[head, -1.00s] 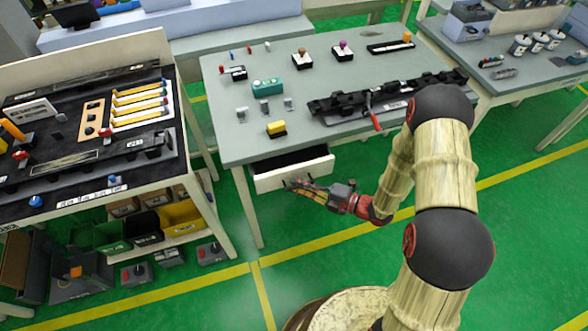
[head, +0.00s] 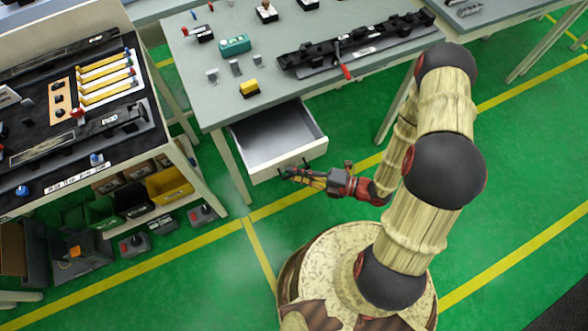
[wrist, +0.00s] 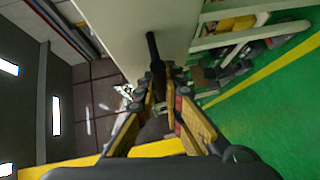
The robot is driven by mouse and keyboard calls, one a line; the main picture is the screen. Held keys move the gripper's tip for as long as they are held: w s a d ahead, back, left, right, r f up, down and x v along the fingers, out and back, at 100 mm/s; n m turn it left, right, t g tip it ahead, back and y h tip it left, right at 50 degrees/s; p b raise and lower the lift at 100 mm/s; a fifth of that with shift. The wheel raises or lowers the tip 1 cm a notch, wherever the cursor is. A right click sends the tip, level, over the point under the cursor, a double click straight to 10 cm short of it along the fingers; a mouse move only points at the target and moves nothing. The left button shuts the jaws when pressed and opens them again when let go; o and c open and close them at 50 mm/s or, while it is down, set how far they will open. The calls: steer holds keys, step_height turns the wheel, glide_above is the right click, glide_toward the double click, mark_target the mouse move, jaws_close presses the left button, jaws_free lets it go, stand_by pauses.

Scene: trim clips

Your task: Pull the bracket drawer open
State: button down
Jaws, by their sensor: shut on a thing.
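The bracket drawer (head: 268,142) is a white drawer under the grey workbench. It stands well out from the bench, and its inside looks empty. My gripper (head: 287,173) is at the drawer's front panel (head: 290,160). In the wrist view my gripper (wrist: 160,90) has its fingers closed around a dark handle (wrist: 153,48) that sticks out from the pale panel. The fingers hide part of the handle.
The grey workbench (head: 225,72) carries a long black trim part (head: 350,50), a red-handled tool (head: 346,70), a yellow block (head: 249,87) and a teal block (head: 235,45). A black-topped table (head: 40,185) with bins beneath stands at left. Green floor is clear in front.

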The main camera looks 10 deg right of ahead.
steer(key=c, duration=1.9)
jaws_free()
steer(key=shift+d, duration=0.1)
steer(key=shift+v, duration=5.95)
steer(key=shift+f, duration=0.1)
